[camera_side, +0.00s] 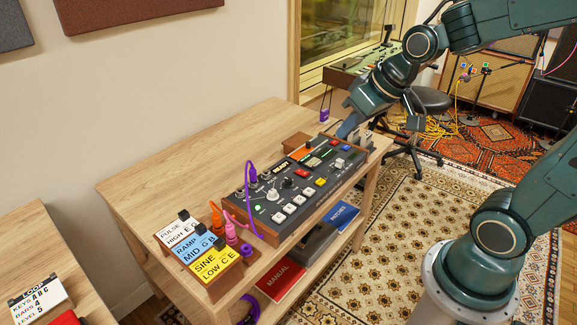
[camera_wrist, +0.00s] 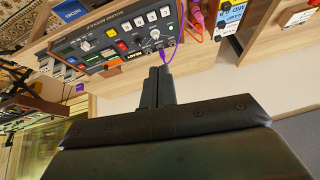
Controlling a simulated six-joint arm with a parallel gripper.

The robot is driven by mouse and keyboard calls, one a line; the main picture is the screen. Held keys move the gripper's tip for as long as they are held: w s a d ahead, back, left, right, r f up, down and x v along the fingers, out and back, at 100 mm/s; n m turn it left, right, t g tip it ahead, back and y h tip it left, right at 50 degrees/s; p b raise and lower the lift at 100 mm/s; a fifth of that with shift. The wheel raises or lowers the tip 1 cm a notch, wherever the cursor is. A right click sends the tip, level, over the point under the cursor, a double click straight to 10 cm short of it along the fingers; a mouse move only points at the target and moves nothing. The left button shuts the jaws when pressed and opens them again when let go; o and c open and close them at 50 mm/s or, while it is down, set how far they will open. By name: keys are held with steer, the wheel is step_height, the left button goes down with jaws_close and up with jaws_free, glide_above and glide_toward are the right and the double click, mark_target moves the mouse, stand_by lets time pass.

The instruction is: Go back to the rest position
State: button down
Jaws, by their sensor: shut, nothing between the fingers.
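My gripper (camera_side: 350,124) is above the far right end of the wooden table in the side view, close to the far end of the synth panel. In the wrist view my gripper (camera_wrist: 158,72) has its fingers together with nothing between them. The black synth panel (camera_side: 262,205) with a wood-edged case stands on the table and also shows in the wrist view (camera_wrist: 100,50). A purple cable (camera_side: 249,200) is plugged into it and loops over its front left. Whether the fingertips touch anything cannot be told.
Label cards (camera_side: 193,246) stand at the table's (camera_side: 160,180) left front, beside orange, pink and purple plugs (camera_side: 230,232). A red manual (camera_side: 281,280) and a blue book (camera_side: 341,215) lie on the lower shelf. A black stool (camera_side: 432,100) stands behind. The table's back left is bare.

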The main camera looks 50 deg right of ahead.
steer(key=s+a+r+n, duration=0.1)
steer(key=s+a+r, duration=0.1)
steer(key=s, duration=1)
steer(key=shift+s+r+g+h, duration=0.3)
steer(key=shift+r, duration=0.6)
